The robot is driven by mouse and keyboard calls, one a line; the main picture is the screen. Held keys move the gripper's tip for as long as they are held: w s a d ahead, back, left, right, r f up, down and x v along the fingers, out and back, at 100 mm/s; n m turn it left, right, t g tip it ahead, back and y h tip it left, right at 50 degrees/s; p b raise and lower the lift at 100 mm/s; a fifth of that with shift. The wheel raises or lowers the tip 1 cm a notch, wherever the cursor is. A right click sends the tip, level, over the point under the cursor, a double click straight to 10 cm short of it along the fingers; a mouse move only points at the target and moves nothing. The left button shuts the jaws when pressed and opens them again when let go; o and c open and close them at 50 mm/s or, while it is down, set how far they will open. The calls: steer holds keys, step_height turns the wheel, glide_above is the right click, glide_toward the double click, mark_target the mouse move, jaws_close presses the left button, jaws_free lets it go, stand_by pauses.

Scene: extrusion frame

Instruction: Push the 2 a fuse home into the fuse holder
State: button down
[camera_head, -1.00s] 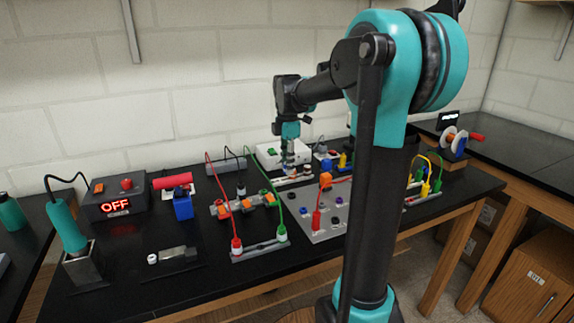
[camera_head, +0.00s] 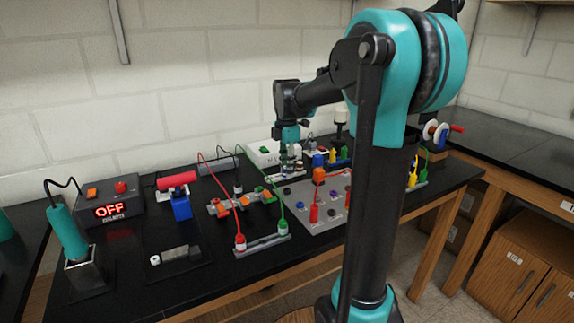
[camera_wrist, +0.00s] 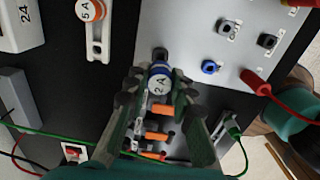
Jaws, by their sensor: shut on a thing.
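In the wrist view my gripper (camera_wrist: 157,92) is shut on the 2 A fuse (camera_wrist: 159,77), which has a white "2 A" cap with a blue ring. The held fuse is beside the left edge of the grey socket panel (camera_wrist: 190,40). A white slotted strip (camera_wrist: 97,50) with an orange-ringed 5 A fuse (camera_wrist: 90,10) lies to its upper left. In the head view my gripper (camera_head: 291,165) is low at the back of the bench. I cannot tell which part is the fuse holder, nor whether the fuse touches it; the fuse's lower end is hidden.
A red plug lead (camera_wrist: 256,82) is on the panel to the right. A green lead (camera_wrist: 232,130) and orange-lever connectors (camera_wrist: 155,136) are close below the fingers. In the head view, a power unit reading OFF (camera_head: 108,205) stands at the left.

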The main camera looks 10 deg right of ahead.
steer(key=shift+f, duration=2.1)
steer(key=shift+f, duration=0.5)
stand_by(0.4)
steer(key=c, duration=1.2)
jaws_free()
step_height(320, 180, up, 12)
